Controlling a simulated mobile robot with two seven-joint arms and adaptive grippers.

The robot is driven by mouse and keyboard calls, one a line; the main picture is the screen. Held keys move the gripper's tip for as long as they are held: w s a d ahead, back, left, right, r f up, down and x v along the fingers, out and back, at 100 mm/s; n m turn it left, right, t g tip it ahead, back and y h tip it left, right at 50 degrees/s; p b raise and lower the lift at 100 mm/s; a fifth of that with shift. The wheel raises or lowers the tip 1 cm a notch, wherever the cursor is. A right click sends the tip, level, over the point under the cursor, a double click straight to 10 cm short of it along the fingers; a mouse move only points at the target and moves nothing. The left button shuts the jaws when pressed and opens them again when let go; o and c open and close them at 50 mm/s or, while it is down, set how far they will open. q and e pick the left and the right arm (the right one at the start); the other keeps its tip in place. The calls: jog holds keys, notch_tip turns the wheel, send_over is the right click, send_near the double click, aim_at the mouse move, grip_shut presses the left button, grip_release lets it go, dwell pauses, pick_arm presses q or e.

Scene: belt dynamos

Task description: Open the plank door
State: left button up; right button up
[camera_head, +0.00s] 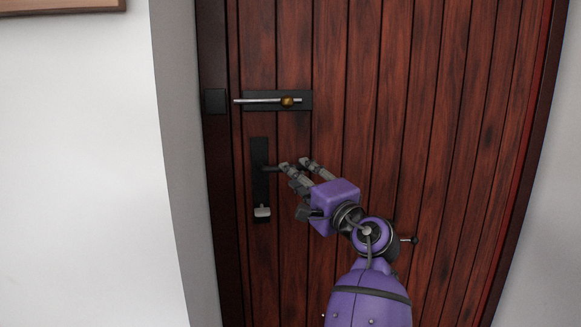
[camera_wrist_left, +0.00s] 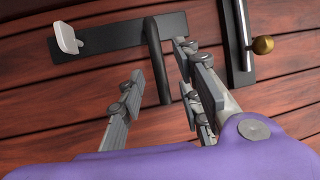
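The plank door (camera_head: 370,90) is dark red wood and looks closed in its frame. A black handle plate (camera_head: 260,190) on its left side carries a black lever (camera_head: 270,168) and a pale thumb-turn (camera_head: 262,212). Above is a sliding bolt (camera_head: 262,100) with a brass knob (camera_head: 288,101); its rod tip seems just clear of the black keeper (camera_head: 215,101). My left gripper (camera_head: 294,163) is open at the lever. In the left wrist view the lever (camera_wrist_left: 158,65) runs between the parted fingers, with visible gaps on both sides. My right gripper is not in view.
The dark door frame (camera_head: 222,250) borders the door on the left, beside a white wall (camera_head: 80,170). A wooden-edged picture or panel (camera_head: 60,6) hangs at the top left. The bolt with its brass knob (camera_wrist_left: 263,45) lies close beside the right finger in the wrist view.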

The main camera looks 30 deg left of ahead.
pick_arm(q)
jog(key=shift+p+x, duration=0.4)
jog(key=shift+x, duration=2.25)
jog(key=shift+w+f, duration=0.15)
grip_shut()
